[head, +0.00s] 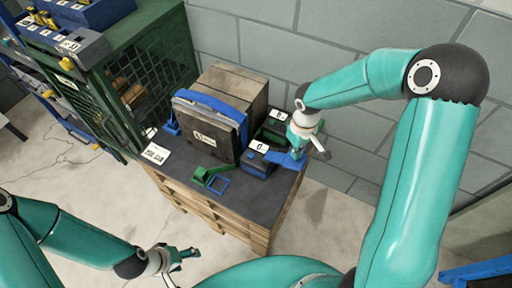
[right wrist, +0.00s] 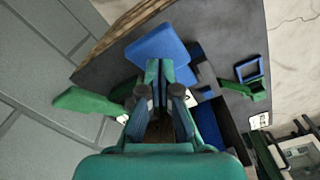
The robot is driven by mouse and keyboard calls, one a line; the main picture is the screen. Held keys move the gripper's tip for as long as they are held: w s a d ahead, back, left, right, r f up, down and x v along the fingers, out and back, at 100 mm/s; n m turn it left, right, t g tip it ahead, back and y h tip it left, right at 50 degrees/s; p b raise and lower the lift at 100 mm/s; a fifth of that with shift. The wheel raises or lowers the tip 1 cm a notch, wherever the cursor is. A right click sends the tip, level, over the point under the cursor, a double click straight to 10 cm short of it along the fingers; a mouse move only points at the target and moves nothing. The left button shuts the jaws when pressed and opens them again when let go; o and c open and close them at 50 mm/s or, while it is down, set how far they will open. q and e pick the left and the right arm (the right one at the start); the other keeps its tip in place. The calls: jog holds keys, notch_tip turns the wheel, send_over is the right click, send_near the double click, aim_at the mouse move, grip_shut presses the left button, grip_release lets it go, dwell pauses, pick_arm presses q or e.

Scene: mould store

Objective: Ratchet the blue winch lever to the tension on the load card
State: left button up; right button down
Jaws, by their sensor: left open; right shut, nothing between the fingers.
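The blue winch (head: 258,163) stands at the right front of the dark-topped stand, with a white tag reading 0. Its flat blue lever (head: 291,161) sticks out to the right, and its broad plate (right wrist: 157,43) shows in the right wrist view. My right gripper (head: 307,147) is shut and empty, close over the lever; its fingertips (right wrist: 159,68) overlap the plate's edge in the wrist view, and I cannot tell if they touch. A white card (head: 155,153), likely the load card, lies at the left; its writing is unreadable. My left gripper (head: 188,254) is open, low in front of the stand.
A green winch (head: 275,124) stands behind the blue one; a green lever (right wrist: 85,101) shows in the wrist view. A dark mould (head: 205,138) with a blue strap (head: 215,103) fills the middle. A green buckle (head: 204,175) lies in front. A green mesh cabinet (head: 150,85) stands left.

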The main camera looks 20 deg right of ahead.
aim_at(294, 164)
jog(key=shift+f, duration=0.15)
dwell(0.3)
notch_tip(294, 164, down, 6)
jog(key=b, duration=0.6)
jog(key=shift+f, duration=0.15)
jog(key=shift+r+p, duration=2.2)
jog(key=shift+r, duration=1.15)
jog(key=shift+f, duration=0.2)
notch_tip(294, 164, down, 6)
jog(key=b, duration=0.6)
jog(key=shift+f, duration=0.2)
jog(key=shift+r+p, duration=2.3)
jog(key=shift+r, duration=1.1)
jog(key=shift+f, duration=0.2)
notch_tip(294, 164, down, 6)
jog(key=b, duration=0.6)
jog(key=shift+f, duration=0.2)
jog(key=shift+r+p, duration=2.45)
jog(key=shift+r, duration=0.9)
